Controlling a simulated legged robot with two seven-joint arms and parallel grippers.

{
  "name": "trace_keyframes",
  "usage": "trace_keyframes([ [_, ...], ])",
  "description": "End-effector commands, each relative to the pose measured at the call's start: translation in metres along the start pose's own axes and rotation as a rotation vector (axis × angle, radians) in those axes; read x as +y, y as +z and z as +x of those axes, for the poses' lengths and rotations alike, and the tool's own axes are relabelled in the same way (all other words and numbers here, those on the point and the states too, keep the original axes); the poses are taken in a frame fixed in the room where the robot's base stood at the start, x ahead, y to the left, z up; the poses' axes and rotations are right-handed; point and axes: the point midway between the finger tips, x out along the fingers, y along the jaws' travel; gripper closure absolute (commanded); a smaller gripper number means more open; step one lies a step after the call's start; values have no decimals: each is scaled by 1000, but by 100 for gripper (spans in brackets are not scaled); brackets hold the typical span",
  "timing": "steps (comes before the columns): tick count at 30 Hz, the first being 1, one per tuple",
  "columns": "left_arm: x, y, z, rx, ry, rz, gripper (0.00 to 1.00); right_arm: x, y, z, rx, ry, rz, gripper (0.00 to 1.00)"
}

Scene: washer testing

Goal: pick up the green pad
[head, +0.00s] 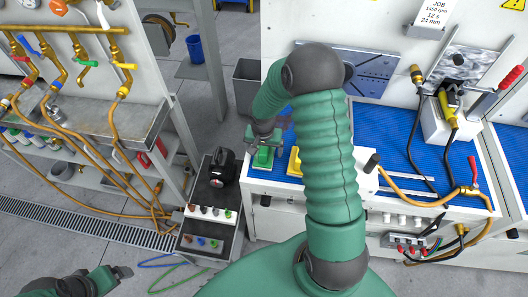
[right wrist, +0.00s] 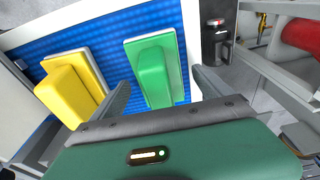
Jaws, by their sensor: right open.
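The green pad (right wrist: 156,72) lies on the blue mat (right wrist: 103,46) in the right wrist view, with a pale base under its raised green body. In the head view the green pad (head: 263,157) shows just below my right gripper (head: 264,142). In the right wrist view the two fingers of my right gripper (right wrist: 160,92) are apart, one to each side of the pad's near end. Nothing is held between them. My left gripper (head: 122,272) is at the lower left of the head view, away from the bench; its jaw state is unclear.
A yellow pad (right wrist: 72,88) lies left of the green pad in the right wrist view. In the head view, a dark cart (head: 213,205) with small coloured parts stands left of the bench.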

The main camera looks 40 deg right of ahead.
Motion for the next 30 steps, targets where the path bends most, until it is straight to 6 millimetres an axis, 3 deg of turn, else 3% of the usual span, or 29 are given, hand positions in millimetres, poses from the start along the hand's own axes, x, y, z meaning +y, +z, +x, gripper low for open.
trace_keyframes([
  [7,0,0,0,0,0,0,15,0,0,3,1,0,0,12],
  [24,0,0,0,0,0,0,15,0,0,3,1,-1,0,87],
  [30,0,0,0,0,0,0,15,0,-1,2,2,-1,0,88],
])
